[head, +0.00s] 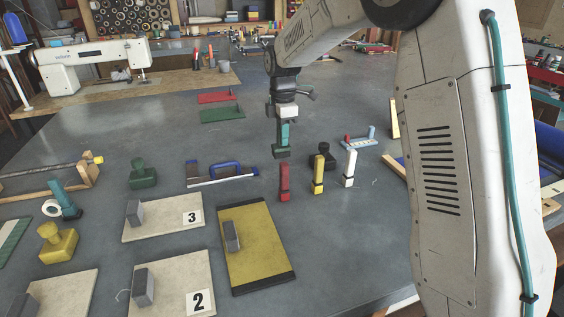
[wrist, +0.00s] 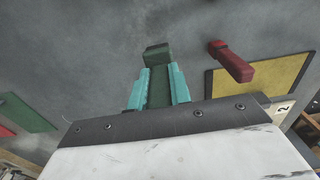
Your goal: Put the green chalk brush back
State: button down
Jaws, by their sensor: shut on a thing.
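My gripper (head: 284,140) has teal fingers and is shut on the green chalk brush (head: 281,154), a dark green upright piece with a wider foot. In the wrist view the brush (wrist: 157,80) sits between the fingers (wrist: 158,90), its foot beyond the tips. It appears held above the grey table, just behind a red brush (head: 285,182); the exact gap is unclear. A yellow brush (head: 318,176) and a white brush (head: 350,168) stand to the right of the red one. The red brush also shows in the wrist view (wrist: 232,62).
A green mat (head: 222,114) and a red mat (head: 215,97) lie at the back left. A black stamp-like piece (head: 323,158) stands behind the yellow brush. A blue-handled tool (head: 222,174) lies left. A yellow board (head: 258,255) lies in front. Table behind my gripper is fairly clear.

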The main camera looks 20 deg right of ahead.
aim_at(282, 155)
jog(key=shift+f, duration=3.45)
jog(key=shift+f, duration=0.15)
jog(key=c, duration=1.3)
grip_release()
notch_tip(282, 155, up, 12)
jog(key=shift+f, duration=0.15)
jog(key=shift+s+r, duration=0.1)
jog(key=shift+r, duration=0.3)
